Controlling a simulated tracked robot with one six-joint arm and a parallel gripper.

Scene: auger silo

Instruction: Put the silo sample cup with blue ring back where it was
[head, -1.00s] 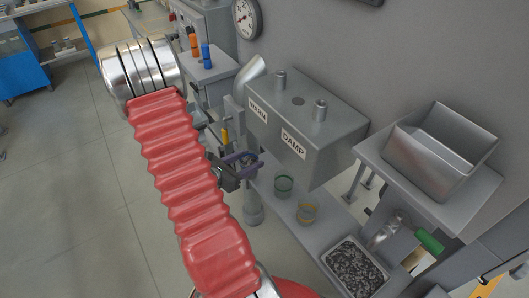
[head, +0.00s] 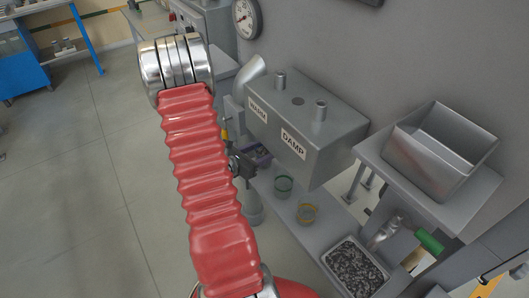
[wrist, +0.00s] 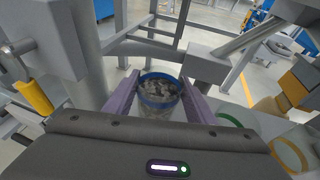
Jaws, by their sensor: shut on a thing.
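The silo sample cup with blue ring (wrist: 158,104) is clear, with grey and dark grains inside. In the wrist view it stands between the two purple fingers of my gripper (wrist: 160,92), which are shut on it. In the head view my gripper (head: 259,156) is below the WARM end of the grey box, at the left end of the low shelf (head: 327,238). The cup is mostly hidden there by my wrist. I cannot tell whether its base touches the shelf.
A green-ringed cup (head: 284,186) and a yellow-ringed cup (head: 307,213) stand on the shelf to the right. The grey box labelled WARM and DAMP (head: 310,120) overhangs it.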

